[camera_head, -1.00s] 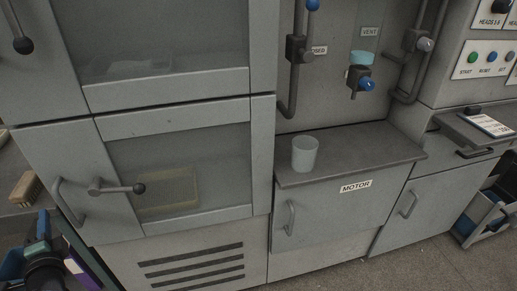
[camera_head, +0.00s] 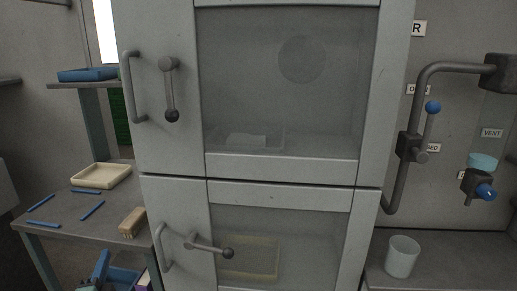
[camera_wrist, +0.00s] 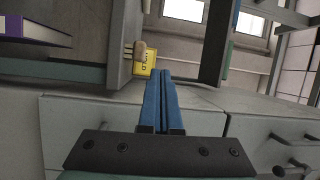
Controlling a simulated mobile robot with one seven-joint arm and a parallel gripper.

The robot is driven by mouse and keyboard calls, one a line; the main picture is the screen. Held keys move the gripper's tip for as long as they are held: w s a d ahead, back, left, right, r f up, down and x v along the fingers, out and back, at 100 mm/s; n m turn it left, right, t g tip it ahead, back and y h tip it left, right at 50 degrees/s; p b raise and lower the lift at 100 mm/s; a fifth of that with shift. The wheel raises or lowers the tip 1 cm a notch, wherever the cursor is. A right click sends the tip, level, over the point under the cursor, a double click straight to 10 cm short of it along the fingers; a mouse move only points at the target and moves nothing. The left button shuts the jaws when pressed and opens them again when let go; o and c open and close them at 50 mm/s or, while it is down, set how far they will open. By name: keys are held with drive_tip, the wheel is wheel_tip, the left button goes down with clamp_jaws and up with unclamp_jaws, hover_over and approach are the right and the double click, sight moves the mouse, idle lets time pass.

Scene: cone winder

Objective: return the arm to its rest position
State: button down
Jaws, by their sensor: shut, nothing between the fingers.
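My gripper (camera_wrist: 164,75) shows in the wrist view with its two blue fingers together and nothing between them. The fingers point away over the front of a grey cabinet (camera_wrist: 85,125). A yellow tag (camera_wrist: 145,69) with dark lettering and a tan rounded piece are just beyond the fingertips. A gap between them and the fingers cannot be judged.
The two-door cabinet (camera_head: 190,182) has lever handles and both doors look closed. A side table (camera_head: 60,213) at left holds a cream tray (camera_head: 101,176), blue sticks and a brush (camera_head: 132,222). A pale cup (camera_head: 402,257) stands on the right ledge. A purple object (camera_wrist: 30,32) shows upper left in the wrist view.

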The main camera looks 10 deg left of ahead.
drive_tip(key=w+d+r+n+y, duration=0.1)
drive_tip(key=w+d+r+n, duration=0.1)
drive_tip(key=d+r+n, duration=0.6)
drive_tip(key=w+d+r+n+y, duration=0.1)
drive_tip(key=w+d+r+n, duration=0.15)
drive_tip(key=d+r, duration=0.75)
drive_tip(key=s+d+r+n+h, duration=0.1)
drive_tip(key=s+d+r+h, duration=0.2)
drive_tip(key=d, duration=0.6)
drive_tip(key=s+d+r+h, duration=0.1)
drive_tip(key=s+d+h, duration=0.25)
drive_tip(key=d, duration=0.45)
drive_tip(key=s+d+r+n+h, duration=0.1)
drive_tip(key=s+d+r+h, duration=0.2)
drive_tip(key=d, duration=0.6)
drive_tip(key=s+a+r+t+p, duration=0.1)
drive_tip(key=s+r+t, duration=0.5)
drive_tip(key=r, duration=0.7)
drive_tip(key=s+r+t, duration=0.5)
drive_tip(key=s+r, duration=0.4)
drive_tip(key=r, duration=0.4)
wheel_tip(320, 180, up, 15)
drive_tip(key=w+p, duration=0.1)
drive_tip(key=p, duration=1.5)
drive_tip(key=shift+g, duration=0.4)
drive_tip(key=shift+a, duration=0.1)
